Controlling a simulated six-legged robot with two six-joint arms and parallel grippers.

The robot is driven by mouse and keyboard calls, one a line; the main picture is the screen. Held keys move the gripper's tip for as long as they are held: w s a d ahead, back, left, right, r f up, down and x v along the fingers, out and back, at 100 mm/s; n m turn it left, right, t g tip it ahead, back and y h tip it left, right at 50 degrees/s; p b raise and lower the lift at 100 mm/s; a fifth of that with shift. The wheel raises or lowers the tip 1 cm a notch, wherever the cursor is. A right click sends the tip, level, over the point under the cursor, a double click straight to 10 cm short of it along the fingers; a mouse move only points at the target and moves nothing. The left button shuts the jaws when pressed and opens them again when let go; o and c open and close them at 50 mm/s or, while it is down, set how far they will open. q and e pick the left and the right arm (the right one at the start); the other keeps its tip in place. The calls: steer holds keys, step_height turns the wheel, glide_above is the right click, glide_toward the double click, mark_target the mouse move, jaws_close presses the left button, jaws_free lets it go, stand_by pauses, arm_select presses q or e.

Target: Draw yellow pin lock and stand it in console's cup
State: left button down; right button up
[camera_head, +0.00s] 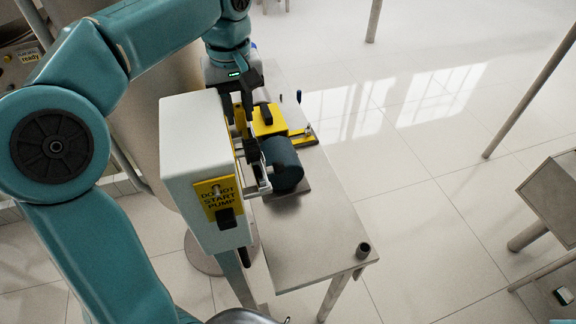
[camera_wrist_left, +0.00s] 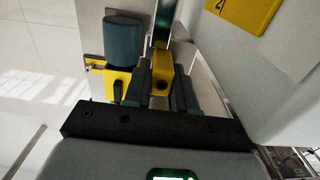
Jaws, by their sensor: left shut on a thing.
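My left gripper (camera_head: 240,110) reaches down behind the white console box (camera_head: 185,150), close to a yellow and black machine (camera_head: 268,122). In the left wrist view its two dark fingers are shut on a small yellow piece (camera_wrist_left: 159,85) with a dark round hole, which looks like the pin lock. Whether the piece is still seated in something is hidden. A small dark cup (camera_head: 363,251) stands on the table's near right corner; I cannot tell whether it is the console's cup. My right gripper is not in view.
A dark blue cylinder (camera_head: 283,163) sits in front of the yellow machine on the grey table (camera_head: 320,225). A yellow "DO NOT START PUMP" sign (camera_head: 218,197) is on the console's near face. The table's near part is bare. Another stand (camera_head: 555,195) is at the right.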

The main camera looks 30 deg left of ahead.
arm_select(q)
steer(key=shift+d+r+p, duration=0.1)
steer(key=shift+r+p, duration=0.3)
steer(key=shift+r, duration=0.4)
steer(key=shift+r+p, duration=0.35)
steer(key=shift+p, duration=0.05)
steer(key=shift+r, duration=0.45)
steer(key=shift+r+p, duration=0.7)
steer(key=shift+r, duration=1.75)
steer(key=shift+f, duration=0.1)
